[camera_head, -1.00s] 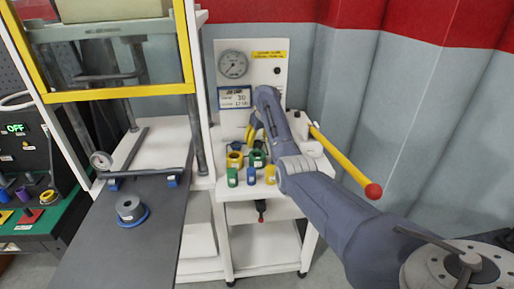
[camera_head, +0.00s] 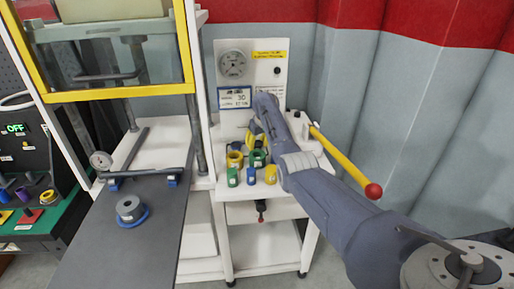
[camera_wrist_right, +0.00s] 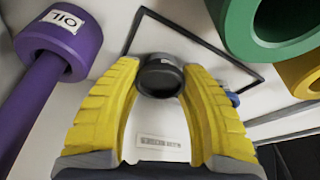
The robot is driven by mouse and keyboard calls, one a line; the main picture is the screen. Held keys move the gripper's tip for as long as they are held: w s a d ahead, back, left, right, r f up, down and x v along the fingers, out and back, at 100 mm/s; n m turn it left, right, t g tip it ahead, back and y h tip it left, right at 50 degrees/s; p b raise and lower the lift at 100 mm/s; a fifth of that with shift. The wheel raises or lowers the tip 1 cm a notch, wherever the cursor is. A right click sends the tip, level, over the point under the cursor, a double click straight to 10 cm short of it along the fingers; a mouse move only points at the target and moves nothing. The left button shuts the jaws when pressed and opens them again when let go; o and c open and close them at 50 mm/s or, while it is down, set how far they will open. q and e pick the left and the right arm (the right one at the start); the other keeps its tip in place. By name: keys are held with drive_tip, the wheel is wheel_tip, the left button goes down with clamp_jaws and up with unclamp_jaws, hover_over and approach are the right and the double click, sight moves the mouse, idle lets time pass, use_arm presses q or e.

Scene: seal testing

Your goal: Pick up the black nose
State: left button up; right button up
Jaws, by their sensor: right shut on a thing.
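The black nose (camera_wrist_right: 160,78) is a short dark cylinder with an open round end, seen in the right wrist view. My right gripper (camera_wrist_right: 158,84) has its yellow fingers shut on it, one on each side. In the head view my right gripper (camera_head: 254,134) is over the back of the white cart, partly hidden by its own arm. The black nose cannot be made out there. My left gripper is in neither view.
A purple piece labelled OIL (camera_wrist_right: 62,42) is left of the fingers. A gauge panel (camera_head: 233,64) rises behind; a yellow lever (camera_head: 345,163) juts out at right.

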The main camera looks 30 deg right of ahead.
drive_tip(key=c, duration=0.4)
clamp_jaws()
drive_tip(key=shift+r, duration=0.15)
